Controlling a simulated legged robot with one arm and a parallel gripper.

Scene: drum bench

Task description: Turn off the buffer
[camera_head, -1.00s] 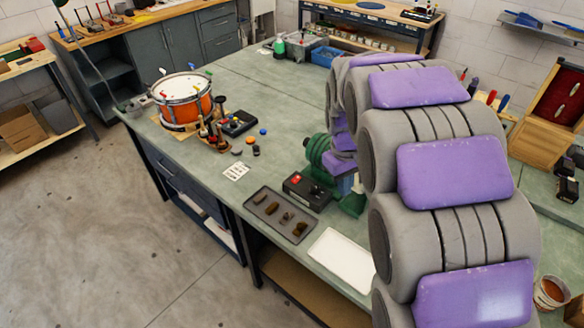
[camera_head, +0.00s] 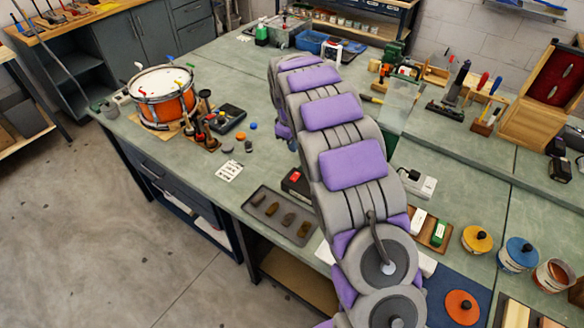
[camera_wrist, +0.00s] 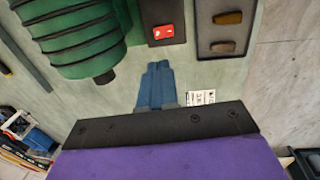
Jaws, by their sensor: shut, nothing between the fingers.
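The buffer's green ribbed motor (camera_wrist: 78,38) fills the upper left of the wrist view; my arm hides it in the head view. Beside it is a black switch box (camera_wrist: 160,12) with a red rocker switch (camera_wrist: 163,32). In the head view the box (camera_head: 290,187) shows only in part at the left edge of my arm. My gripper (camera_wrist: 158,66) is shut and empty, its blue fingers pointing toward the switch box, with the tips a little below the red switch in the picture. I cannot tell its height above the bench.
A dark tray (camera_head: 253,208) with several brown pieces lies beside the box. A white card (camera_head: 229,171) lies on the green bench. An orange drum (camera_head: 163,97) stands at the left. Paint tins, including a blue one (camera_head: 519,254), stand at the right.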

